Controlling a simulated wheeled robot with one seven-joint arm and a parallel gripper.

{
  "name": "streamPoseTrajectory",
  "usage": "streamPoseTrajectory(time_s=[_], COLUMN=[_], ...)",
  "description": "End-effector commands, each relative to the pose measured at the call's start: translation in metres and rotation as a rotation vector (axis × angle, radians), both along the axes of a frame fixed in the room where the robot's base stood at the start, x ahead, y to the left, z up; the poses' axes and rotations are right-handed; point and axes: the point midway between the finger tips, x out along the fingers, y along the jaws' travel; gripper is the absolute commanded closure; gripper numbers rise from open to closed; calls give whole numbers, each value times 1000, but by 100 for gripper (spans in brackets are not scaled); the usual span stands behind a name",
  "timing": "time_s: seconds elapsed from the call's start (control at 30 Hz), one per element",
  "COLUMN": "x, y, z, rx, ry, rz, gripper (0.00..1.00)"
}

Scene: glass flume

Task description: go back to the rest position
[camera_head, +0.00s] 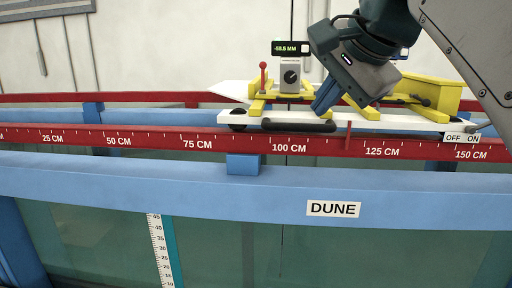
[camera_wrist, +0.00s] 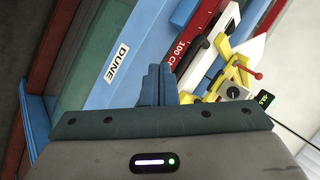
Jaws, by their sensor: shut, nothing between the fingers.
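My gripper (camera_wrist: 158,84) shows in the wrist view with its blue fingers together and nothing between them. In the head view my gripper (camera_head: 323,103) comes down from the upper right, its fingertips over the white and yellow carriage (camera_head: 356,116). I cannot tell whether the fingertips touch the carriage. The carriage rides on the flume's rails, around the 75 to 150 cm part of the red scale (camera_head: 226,143). In the wrist view the carriage (camera_wrist: 222,72) lies to the right of the fingers.
On the carriage are a dial box (camera_head: 290,77), a red-knobbed lever (camera_head: 263,76), a display reading -58.5 MM (camera_head: 290,48) and a black handle (camera_head: 299,126). The blue flume beam (camera_head: 150,176) with its DUNE label (camera_head: 333,209) runs across the front. The wall behind leaves open room at left.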

Motion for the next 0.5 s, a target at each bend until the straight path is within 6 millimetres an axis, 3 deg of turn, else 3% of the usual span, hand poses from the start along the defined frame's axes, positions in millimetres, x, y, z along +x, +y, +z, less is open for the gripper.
streamPoseTrajectory(time_s=[0.27,0.5], x=[-7,-37], y=[-16,-29], z=[-127,-246], rx=[-240,-452], ry=[59,121], rz=[170,382], gripper=[100,100])
